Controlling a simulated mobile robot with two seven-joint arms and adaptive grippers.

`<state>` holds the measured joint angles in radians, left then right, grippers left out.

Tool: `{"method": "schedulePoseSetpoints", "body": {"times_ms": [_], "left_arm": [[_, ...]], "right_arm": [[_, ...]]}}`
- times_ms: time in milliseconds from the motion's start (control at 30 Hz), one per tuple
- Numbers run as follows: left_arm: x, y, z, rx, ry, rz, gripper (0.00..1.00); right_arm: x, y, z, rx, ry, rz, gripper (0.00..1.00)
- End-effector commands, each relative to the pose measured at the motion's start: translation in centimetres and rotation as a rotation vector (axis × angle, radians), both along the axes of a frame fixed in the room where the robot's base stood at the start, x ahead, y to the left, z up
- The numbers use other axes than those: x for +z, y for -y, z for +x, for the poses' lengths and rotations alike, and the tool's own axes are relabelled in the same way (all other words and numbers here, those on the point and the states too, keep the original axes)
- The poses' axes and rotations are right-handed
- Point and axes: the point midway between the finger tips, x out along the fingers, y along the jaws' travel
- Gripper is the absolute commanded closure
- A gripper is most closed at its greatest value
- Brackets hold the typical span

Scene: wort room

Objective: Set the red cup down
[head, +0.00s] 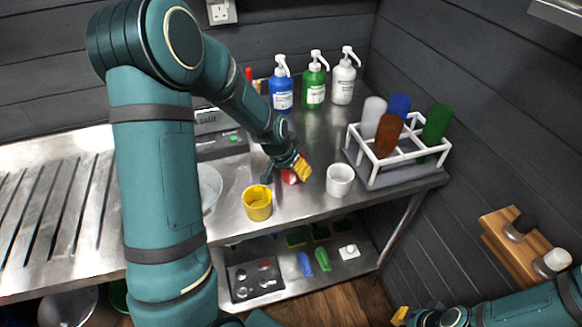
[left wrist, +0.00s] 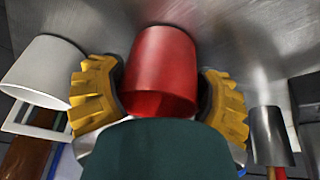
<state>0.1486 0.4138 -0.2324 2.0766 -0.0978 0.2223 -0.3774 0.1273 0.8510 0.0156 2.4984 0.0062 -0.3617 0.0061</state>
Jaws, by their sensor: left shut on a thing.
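The red cup (head: 289,177) is mostly hidden behind my left gripper (head: 288,170) in the head view, at the steel bench between the yellow cup and the white cup. In the left wrist view the red cup (left wrist: 161,72) fills the middle, with a yellow ridged finger on each side. My left gripper (left wrist: 160,98) is shut on it. The cup is close to the steel surface; I cannot tell whether it touches. My right gripper (head: 401,316) shows only a yellow fingertip at the lower right, so its jaws cannot be judged.
A yellow cup (head: 257,203) and a white cup (head: 340,180) stand close by on the steel bench (head: 301,208). A white rack (head: 372,181) with several coloured bottles stands right. Blue (head: 281,93), green (head: 315,88) and white (head: 343,84) pump bottles and a scale (head: 222,141) are behind.

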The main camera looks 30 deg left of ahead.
Motion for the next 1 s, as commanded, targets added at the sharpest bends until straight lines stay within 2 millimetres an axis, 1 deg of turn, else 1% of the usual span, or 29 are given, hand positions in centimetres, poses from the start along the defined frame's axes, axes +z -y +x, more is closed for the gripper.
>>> {"method": "schedulePoseSetpoints", "body": {"times_ms": [33,100,367,500,567,667,800,1000], "left_arm": [[-0.2,0.0,0.0,0.000,0.000,0.000,0.22],[-0.1,0.0,0.0,0.000,0.000,0.000,0.00],[-0.1,0.0,0.0,0.000,0.000,0.000,0.00],[0.5,0.0,0.0,0.000,0.000,0.000,0.00],[1.2,-0.1,-0.3,0.001,0.002,0.000,0.00],[2.9,-0.2,-0.9,0.002,0.004,0.000,0.00],[5.8,-0.5,-2.0,0.001,0.005,0.001,0.00],[9.2,-0.7,-3.4,0.001,0.004,0.001,0.00]], "right_arm": [[-0.2,0.0,-0.1,0.001,-0.002,0.000,1.00],[-0.1,0.0,-0.1,0.000,-0.001,0.000,1.00],[-0.1,0.0,0.0,0.000,-0.001,0.000,1.00],[0.4,0.0,0.1,-0.002,0.002,0.000,1.00],[0.4,0.0,0.1,-0.002,0.002,0.000,1.00],[0.7,0.0,0.2,-0.004,0.004,-0.001,1.00],[1.3,0.1,0.4,-0.006,0.008,-0.002,1.00],[1.9,0.1,0.6,-0.010,0.013,-0.003,1.00]]}}
